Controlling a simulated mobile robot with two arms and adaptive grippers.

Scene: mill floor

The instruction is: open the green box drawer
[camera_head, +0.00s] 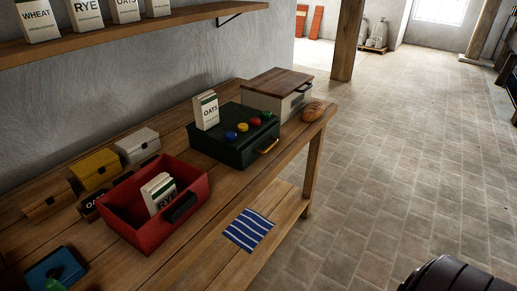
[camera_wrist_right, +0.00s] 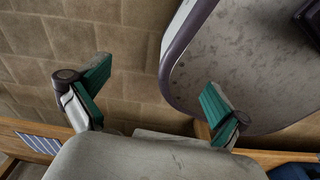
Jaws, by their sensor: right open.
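The dark green box (camera_head: 232,150) stands on the wooden table in the head view. A yellow handle (camera_head: 268,146) is on its front face, and the front looks flush and closed. An oats carton (camera_head: 207,110) and several coloured round pieces, among them a red one (camera_head: 255,121), sit on its top. My right gripper (camera_wrist_right: 154,85) shows in the right wrist view with its green-padded fingers wide apart and nothing between them. The green box is not visible in that view. My left gripper is in neither view.
An open red drawer or bin (camera_head: 145,241) holding rye cartons (camera_head: 159,193) stands left of the green box. A wood-lidded box (camera_head: 275,98) and a bread loaf (camera_head: 313,111) stand behind it. A striped cloth (camera_head: 248,230) lies on the lower shelf.

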